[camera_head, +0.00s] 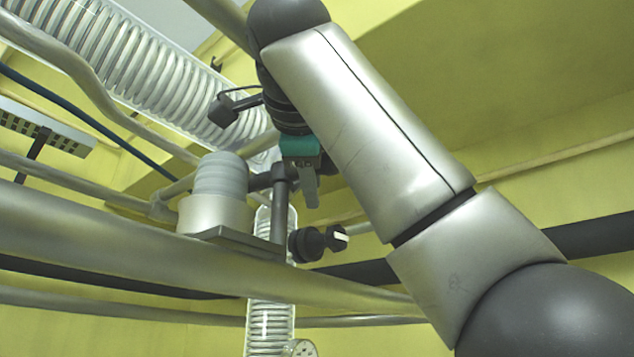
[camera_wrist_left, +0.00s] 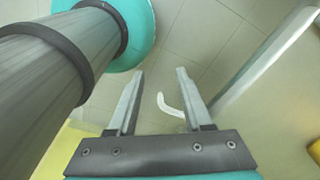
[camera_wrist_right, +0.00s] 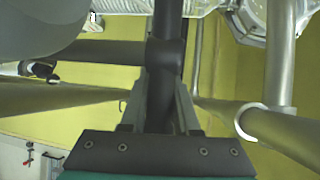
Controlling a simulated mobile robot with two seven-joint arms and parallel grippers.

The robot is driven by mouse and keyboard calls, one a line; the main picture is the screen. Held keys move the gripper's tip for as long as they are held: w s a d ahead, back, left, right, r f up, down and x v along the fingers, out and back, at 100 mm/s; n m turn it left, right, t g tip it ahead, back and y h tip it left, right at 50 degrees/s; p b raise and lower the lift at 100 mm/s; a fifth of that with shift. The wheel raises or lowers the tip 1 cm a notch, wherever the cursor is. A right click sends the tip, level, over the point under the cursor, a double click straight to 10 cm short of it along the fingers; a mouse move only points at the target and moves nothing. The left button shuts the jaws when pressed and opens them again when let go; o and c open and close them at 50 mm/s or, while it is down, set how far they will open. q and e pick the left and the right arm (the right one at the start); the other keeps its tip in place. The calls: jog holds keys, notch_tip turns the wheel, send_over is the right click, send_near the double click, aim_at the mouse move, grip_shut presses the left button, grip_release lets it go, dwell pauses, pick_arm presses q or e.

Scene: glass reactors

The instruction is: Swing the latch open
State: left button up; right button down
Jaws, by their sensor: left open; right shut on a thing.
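The latch appears to be a dark bar assembly with an upright rod (camera_head: 279,215) and a short crosspiece, beside a grey cylinder on a flat plate. My right gripper (camera_head: 308,188) is at the upper part of this assembly in the head view, with its fingers partly hidden by the arm. In the right wrist view, my right gripper (camera_wrist_right: 162,95) has its fingers on both sides of a dark upright bar (camera_wrist_right: 164,55) and is shut on it. My left gripper (camera_wrist_left: 160,74) is open and empty, seen only in the left wrist view, pointing down over a tiled floor.
A black knob (camera_head: 318,243) with a white mark stands beside the rod. The grey cylinder (camera_head: 221,176) is to its left. Thick metal pipes (camera_head: 150,255) and a coiled glass tube (camera_head: 130,60) crowd the left side. A white curved piece (camera_wrist_left: 170,106) shows beyond the left fingers.

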pick_arm(q)
jog(key=shift+s, duration=0.3)
pick_arm(e)
jog(key=shift+f, duration=0.1)
jog(key=c, duration=0.6)
grip_release()
jog(key=shift+c, duration=0.2)
pick_arm(q)
jog(key=shift+s+a, duration=0.1)
